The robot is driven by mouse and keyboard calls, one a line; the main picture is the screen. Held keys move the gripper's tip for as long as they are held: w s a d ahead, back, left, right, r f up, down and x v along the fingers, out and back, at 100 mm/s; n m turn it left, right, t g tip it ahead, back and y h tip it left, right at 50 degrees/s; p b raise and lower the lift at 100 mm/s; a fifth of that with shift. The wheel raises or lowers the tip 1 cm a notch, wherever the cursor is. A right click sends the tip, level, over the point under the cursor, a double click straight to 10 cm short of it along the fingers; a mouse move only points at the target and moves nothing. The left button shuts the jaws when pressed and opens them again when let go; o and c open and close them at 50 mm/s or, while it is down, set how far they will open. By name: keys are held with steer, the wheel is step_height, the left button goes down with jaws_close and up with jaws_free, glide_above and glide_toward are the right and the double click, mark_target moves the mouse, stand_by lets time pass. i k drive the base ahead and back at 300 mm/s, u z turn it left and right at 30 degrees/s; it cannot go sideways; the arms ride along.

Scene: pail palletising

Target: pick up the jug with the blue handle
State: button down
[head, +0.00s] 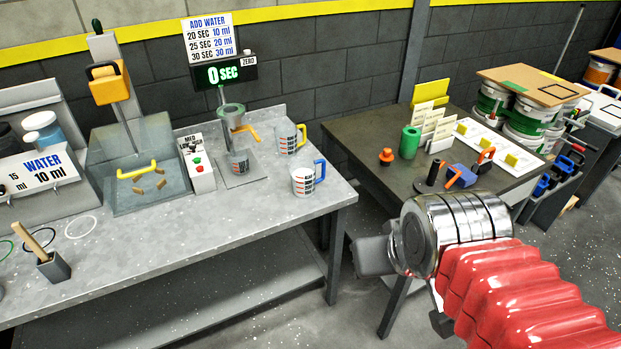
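The jug with the blue handle (303,181) stands upright on the grey workbench (222,222), near its right end. It is white with red and dark markings, and its handle points right. A similar jug with a yellow handle (285,138) stands just behind it. My arm reaches in from the lower right, with red bellows and a silver cylinder. The grey end part, seemingly my gripper (372,256), is right of and nearer than the bench; its fingers cannot be made out. The blue-handled jug stands apart from it.
A dark table (400,175) at the right holds a green cylinder (409,142) and several tools. Bench space in front of the jug is clear.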

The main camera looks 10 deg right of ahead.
mark_target(301, 168)
steer(key=u, duration=0.15)
steer(key=i, duration=1)
steer(key=u, duration=0.05)
